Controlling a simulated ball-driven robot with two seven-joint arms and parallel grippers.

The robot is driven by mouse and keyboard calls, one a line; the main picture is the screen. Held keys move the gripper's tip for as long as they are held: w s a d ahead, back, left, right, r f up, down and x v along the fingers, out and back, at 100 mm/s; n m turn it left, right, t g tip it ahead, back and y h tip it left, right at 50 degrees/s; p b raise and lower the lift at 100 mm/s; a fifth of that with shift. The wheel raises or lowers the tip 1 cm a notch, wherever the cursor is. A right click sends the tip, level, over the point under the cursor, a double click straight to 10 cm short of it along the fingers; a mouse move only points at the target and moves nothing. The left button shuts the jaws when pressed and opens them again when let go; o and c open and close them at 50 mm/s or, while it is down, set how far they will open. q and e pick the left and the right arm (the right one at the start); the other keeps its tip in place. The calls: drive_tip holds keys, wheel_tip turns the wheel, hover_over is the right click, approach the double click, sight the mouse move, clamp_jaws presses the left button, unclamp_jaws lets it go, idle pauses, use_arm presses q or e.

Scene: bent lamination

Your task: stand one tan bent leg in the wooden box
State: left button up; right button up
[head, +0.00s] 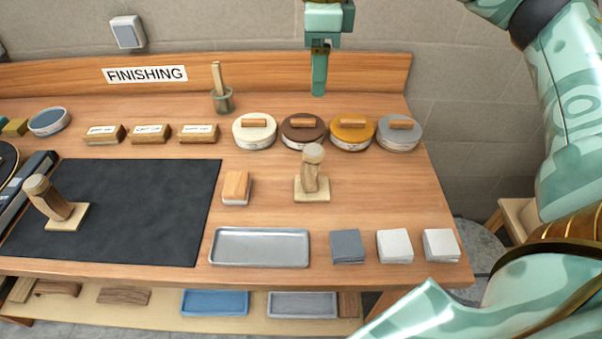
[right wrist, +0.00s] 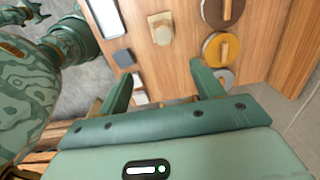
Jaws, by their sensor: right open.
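My right gripper (head: 319,88) hangs over the back of the table, above the round tins. In the right wrist view its two fingers (right wrist: 160,88) are wide apart with nothing between them. One bent wooden piece (head: 311,170) stands on a square tan base mid-table; it also shows in the right wrist view (right wrist: 160,28). Another, browner bent piece (head: 50,200) stands tilted on a base on the black mat. I cannot make out the wooden box for certain. A small green claw-like part at the top left of the right wrist view may be my left gripper; its jaws are unclear.
Several round tins (head: 254,132) and labelled blocks (head: 150,134) line the back. A grey tray (head: 260,247) and square pads (head: 394,246) lie at the front. The black mat (head: 140,210) is mostly bare. A low shelf (head: 150,310) holds brown curved pieces and trays.

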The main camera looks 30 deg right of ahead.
drive_tip(key=b, duration=0.5)
approach(311, 151)
drive_tip(key=f+b, duration=0.1)
drive_tip(key=f, duration=0.3)
drive_tip(key=f+b, duration=0.2)
drive_tip(key=f, duration=0.2)
drive_tip(key=shift+w+b, duration=0.2)
drive_tip(key=shift+b, duration=0.1)
wheel_tip(311, 151, down, 5)
drive_tip(key=shift+w+d+f+b, duration=0.1)
drive_tip(key=shift+d+f+b, duration=0.1)
drive_tip(key=shift+b, duration=1)
use_arm(q)
drive_tip(key=s+f+g, duration=0.1)
drive_tip(key=s+f, duration=0.2)
drive_tip(key=f, duration=0.8)
drive_tip(key=shift+f, duration=0.15)
use_arm(e)
drive_tip(key=shift+r, duration=0.15)
use_arm(q)
drive_tip(key=shift+s, duration=0.1)
use_arm(e)
clamp_jaws()
